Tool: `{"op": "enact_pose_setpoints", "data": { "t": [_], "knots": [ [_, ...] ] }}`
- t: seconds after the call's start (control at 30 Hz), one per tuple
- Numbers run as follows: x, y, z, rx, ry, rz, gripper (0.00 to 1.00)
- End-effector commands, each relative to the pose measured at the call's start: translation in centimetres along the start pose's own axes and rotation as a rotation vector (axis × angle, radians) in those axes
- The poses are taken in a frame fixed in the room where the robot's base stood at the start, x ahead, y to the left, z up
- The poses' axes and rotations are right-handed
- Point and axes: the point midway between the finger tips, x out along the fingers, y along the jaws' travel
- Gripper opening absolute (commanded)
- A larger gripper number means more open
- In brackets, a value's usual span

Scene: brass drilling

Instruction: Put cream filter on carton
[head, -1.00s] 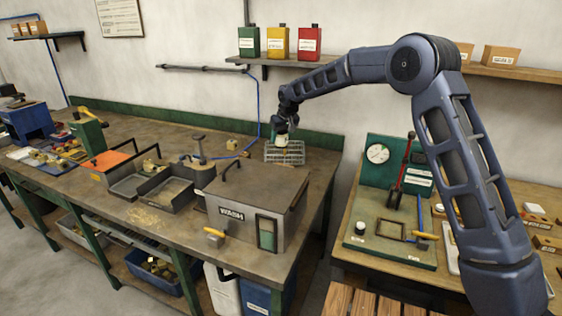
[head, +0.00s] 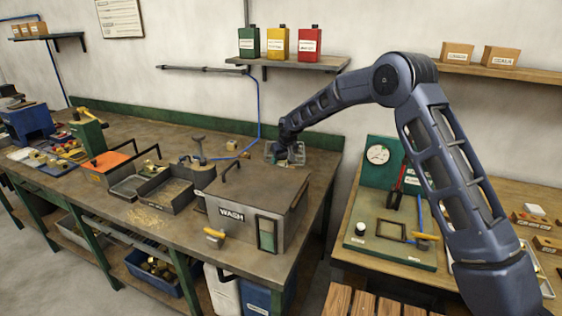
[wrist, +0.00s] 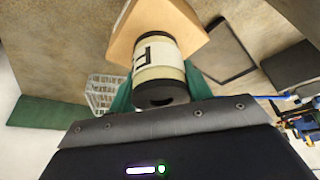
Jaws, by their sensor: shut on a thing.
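The cream filter (wrist: 160,58) is a short cylinder with a black end and a white label with a dark mark. My gripper (wrist: 157,88) is shut on it, with a green finger on each side. The tan carton (wrist: 190,25) lies just beyond the filter in the wrist view and is partly covered by it. I cannot tell whether the filter touches the carton. In the head view my gripper (head: 287,157) is low at the back of the bench by the wire basket. Filter and carton cannot be made out clearly there.
The wire basket (wrist: 103,93) is close beside my gripper. The grey WASH box (head: 255,195) with its raised handle stands in front of it. Dark trays (head: 165,195) lie to the left. A shelf (head: 290,64) with three coloured cans hangs above.

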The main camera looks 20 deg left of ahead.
Motion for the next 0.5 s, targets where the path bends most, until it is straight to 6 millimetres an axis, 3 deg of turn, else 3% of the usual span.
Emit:
{"op": "enact_pose_setpoints", "data": {
  "t": [0.27, 0.3, 0.4, 0.5],
  "knots": [
    [0.17, 0.00, 0.07, 0.000, 0.000, 0.000, 0.26],
    [0.19, 0.00, 0.07, 0.000, 0.000, 0.000, 0.53],
    [0.17, 0.00, 0.07, 0.000, 0.000, 0.000, 0.71],
    [0.17, 0.00, 0.06, 0.000, 0.000, 0.000, 0.71]
  ]
}}
